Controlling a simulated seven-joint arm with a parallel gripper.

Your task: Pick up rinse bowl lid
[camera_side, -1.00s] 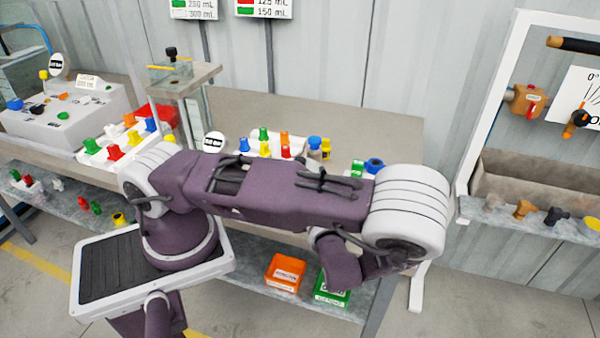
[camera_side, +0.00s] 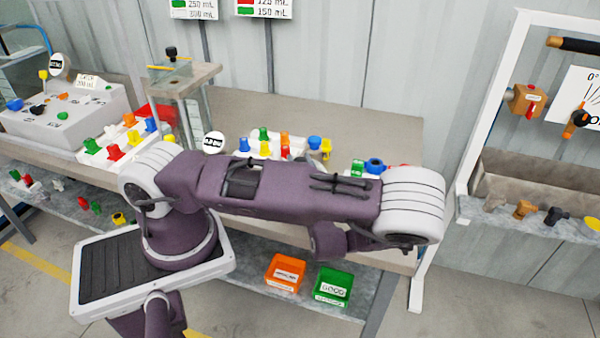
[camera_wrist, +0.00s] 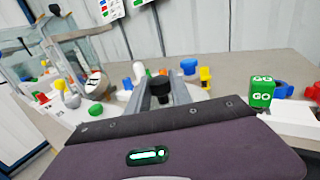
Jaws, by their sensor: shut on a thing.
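In the wrist view, my gripper (camera_wrist: 164,96) is shut on the black knob (camera_wrist: 160,87) of what appears to be the rinse bowl lid. A pale, rounded edge (camera_wrist: 200,95) shows beside the fingers and seems to belong to the lid. The rest of it is hidden by the fingers and my wrist housing. I cannot tell whether the lid still touches a bowl. In the side view, my arm hides the gripper and the lid.
A glass tank with a black knob on top (camera_side: 171,52) is at left. Orange (camera_side: 286,273) and green (camera_side: 333,287) bins sit on the lower shelf. The bench's back is clear.

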